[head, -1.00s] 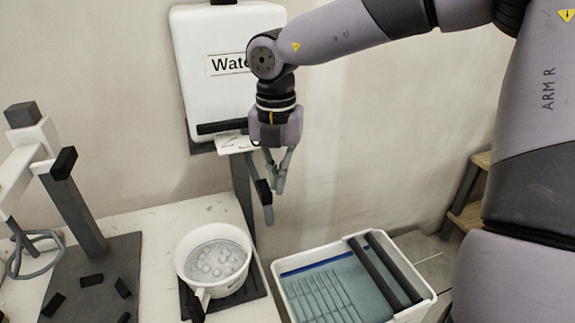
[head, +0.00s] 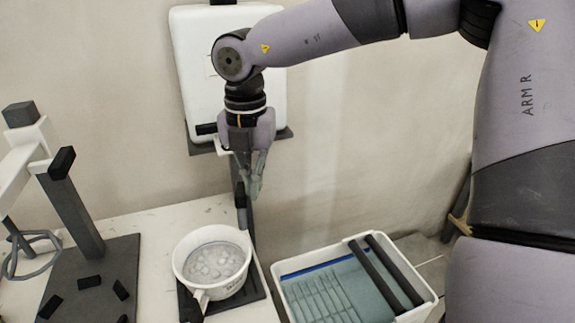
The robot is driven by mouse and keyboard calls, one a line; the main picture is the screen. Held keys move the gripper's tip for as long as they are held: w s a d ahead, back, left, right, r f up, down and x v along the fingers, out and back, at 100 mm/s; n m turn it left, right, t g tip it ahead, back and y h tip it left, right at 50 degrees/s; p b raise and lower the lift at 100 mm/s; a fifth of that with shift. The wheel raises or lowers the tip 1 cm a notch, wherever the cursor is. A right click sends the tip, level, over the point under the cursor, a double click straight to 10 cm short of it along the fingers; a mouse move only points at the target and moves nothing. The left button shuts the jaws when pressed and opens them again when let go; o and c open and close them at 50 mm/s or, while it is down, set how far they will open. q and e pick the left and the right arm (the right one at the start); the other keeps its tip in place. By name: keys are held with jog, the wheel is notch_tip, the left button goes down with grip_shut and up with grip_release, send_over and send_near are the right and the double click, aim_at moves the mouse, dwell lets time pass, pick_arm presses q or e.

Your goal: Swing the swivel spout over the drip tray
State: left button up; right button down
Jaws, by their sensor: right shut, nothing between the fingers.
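The swivel spout (head: 241,196), a thin dark piece, hangs under the white water tank (head: 186,60), partly hidden by my right gripper and hard to tell from the dark post behind it. Its lower end appears above and behind the rim of a white pot (head: 184,262). The pot holds cloudy, bubbly liquid and stands on a dark, flat tray (head: 258,289), apparently the drip tray. My right gripper (head: 256,192) points down, shut and empty, just right of the spout; whether they touch I cannot tell. My left gripper is not in view.
A white tub (head: 281,291) with a blue-green inside and two dark bars across it stands right of the pot. A dark-and-white stand (head: 80,220) with small black blocks is at the left. The wall is close behind the tank.

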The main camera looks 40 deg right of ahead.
jog(key=shift+w+a+r, duration=0.1)
jog(key=shift+w+a, duration=0.6)
jog(key=shift+a, duration=0.2)
jog(key=shift+w+a+r, duration=0.1)
jog(key=shift+w+a, duration=0.6)
jog(key=shift+a, duration=0.2)
jog(key=shift+p, duration=0.3)
jog(key=shift+w+a+f+p, duration=0.1)
jog(key=shift+w+a+p, duration=1.2)
jog(key=shift+w, duration=0.3)
notch_tip(320, 180, up, 7)
jog(key=d+p, duration=0.1)
jog(key=p, duration=0.2)
jog(key=shift+s+p, duration=0.2)
jog(key=shift+p, duration=0.2)
jog(key=shift+d, duration=0.1)
